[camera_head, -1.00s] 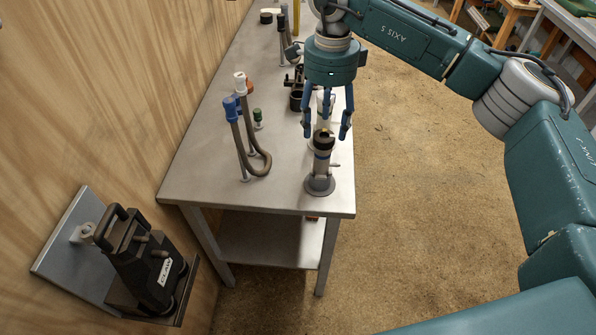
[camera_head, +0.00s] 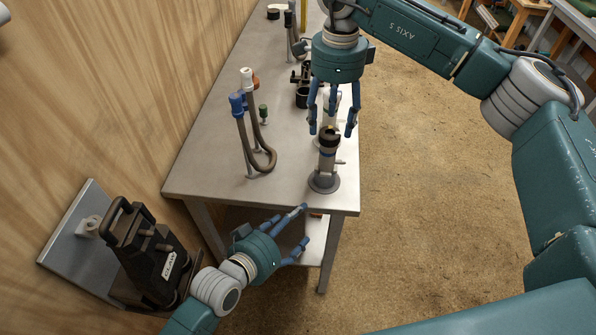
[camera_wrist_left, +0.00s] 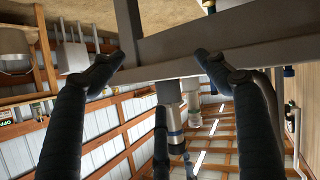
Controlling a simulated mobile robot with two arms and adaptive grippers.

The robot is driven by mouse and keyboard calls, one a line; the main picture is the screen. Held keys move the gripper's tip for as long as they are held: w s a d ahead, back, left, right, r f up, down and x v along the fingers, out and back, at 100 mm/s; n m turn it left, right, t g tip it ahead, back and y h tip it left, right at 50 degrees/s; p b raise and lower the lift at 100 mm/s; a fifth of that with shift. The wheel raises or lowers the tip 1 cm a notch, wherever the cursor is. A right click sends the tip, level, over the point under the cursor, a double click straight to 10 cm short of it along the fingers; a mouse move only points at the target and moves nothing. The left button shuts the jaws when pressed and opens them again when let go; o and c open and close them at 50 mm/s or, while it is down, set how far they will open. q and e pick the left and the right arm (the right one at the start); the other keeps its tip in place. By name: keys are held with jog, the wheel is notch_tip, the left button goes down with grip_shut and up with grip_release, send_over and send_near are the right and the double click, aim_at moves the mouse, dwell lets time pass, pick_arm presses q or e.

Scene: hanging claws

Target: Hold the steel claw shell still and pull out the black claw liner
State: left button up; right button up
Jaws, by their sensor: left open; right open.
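The steel claw shell (camera_head: 327,164) stands upright on a round grey base near the table's front right corner. A blue band circles it, and the black claw liner (camera_head: 329,139) shows at its top. It seems to show upside down in the left wrist view (camera_wrist_left: 169,93), beyond the table edge. My right gripper (camera_head: 333,130) is open, pointing down, with its fingers just above and around the liner's top; contact is unclear. My left gripper (camera_head: 303,228) is open and empty, below and in front of the table edge. Its fingers frame the left wrist view (camera_wrist_left: 162,68).
The steel table (camera_head: 215,177) has a lower shelf. Curved hoses with blue and white ends (camera_head: 259,160) stand left of the shell. Black fittings (camera_head: 301,96) lie farther back. Floor right of the table is clear.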

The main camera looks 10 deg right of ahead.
pick_arm(q)
notch_tip(320, 180, up, 6)
jog(key=d+h, duration=0.1)
jog(key=d, duration=0.1)
jog(key=m, duration=0.5)
send_near(326, 158)
jog(key=shift+m+g, duration=0.3)
jog(key=shift+g, duration=0.2)
jog(key=x, duration=1)
jog(key=shift+w+d+r, duration=0.1)
jog(key=shift+w+r, duration=0.05)
jog(key=shift+w, duration=0.2)
jog(key=shift+h, duration=0.3)
jog(key=c, duration=1.3)
